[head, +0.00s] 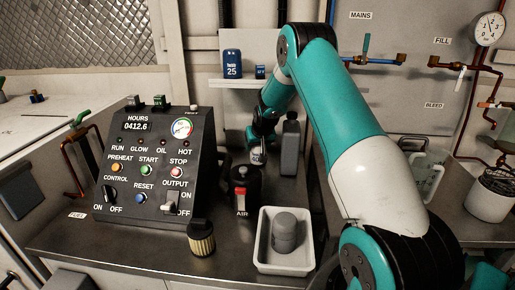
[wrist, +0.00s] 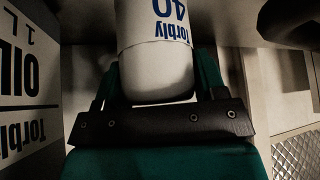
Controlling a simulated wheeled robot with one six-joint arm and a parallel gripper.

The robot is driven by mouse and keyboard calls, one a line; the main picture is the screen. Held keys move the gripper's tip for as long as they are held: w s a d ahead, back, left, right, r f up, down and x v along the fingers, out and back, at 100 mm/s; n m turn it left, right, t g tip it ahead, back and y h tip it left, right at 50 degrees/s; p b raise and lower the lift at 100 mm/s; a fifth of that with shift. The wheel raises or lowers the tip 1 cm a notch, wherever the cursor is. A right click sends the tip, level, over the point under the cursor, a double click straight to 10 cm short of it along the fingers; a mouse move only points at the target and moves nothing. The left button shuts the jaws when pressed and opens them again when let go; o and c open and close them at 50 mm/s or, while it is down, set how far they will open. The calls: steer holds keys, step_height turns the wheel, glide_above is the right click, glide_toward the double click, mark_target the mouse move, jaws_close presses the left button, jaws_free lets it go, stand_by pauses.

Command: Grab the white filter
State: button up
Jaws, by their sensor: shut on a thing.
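The white filter is a cylinder marked "Torbly 40" in blue. In the wrist view the white filter (wrist: 158,55) sits between the teal fingers of my gripper (wrist: 158,82), which is shut on it. In the head view my gripper (head: 259,146) is behind the black AIR canister, and a small part of the white filter (head: 257,157) shows just below the fingers. Most of the filter is hidden there, and I cannot tell whether it touches a surface.
A grey bottle (head: 290,148) stands close right of my gripper. The AIR canister (head: 244,190), a pleated filter (head: 202,239) and a white tray (head: 262,260) with a grey filter (head: 285,232) stand in front. A control panel (head: 145,165) is left. A shelf (head: 225,83) holds a blue filter (head: 232,64).

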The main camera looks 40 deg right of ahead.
step_height(320, 180, up, 2)
steer(key=shift+r, duration=0.2)
steer(key=shift+s+a+f+t+b, duration=0.1)
steer(key=shift+s+f+t+b, duration=0.2)
steer(key=shift+b, duration=0.45)
steer(key=shift+s+a+f+t+h+b, duration=0.15)
steer(key=shift+t+h+b, duration=0.2)
steer(key=shift+t+b, duration=0.2)
steer(key=shift+s+f+t+h+b, duration=0.15)
steer(key=shift+t+h+b, duration=0.2)
steer(key=shift+t+b, duration=0.15)
step_height(320, 180, up, 11)
steer(key=s+a+b, duration=0.1)
steer(key=s, duration=0.2)
steer(key=s+a+g, duration=0.1)
steer(key=s+a, duration=0.2)
steer(key=s, duration=0.3)
steer(key=s+a+r+y+b, duration=0.1)
steer(key=s+a, duration=0.2)
steer(key=s, duration=0.3)
steer(key=s+a+r+g+b, duration=0.1)
steer(key=s+a, duration=0.2)
steer(key=s, duration=0.3)
steer(key=shift+s+a+g, duration=0.3)
steer(key=shift+s+g, duration=0.05)
steer(key=shift+s, duration=0.05)
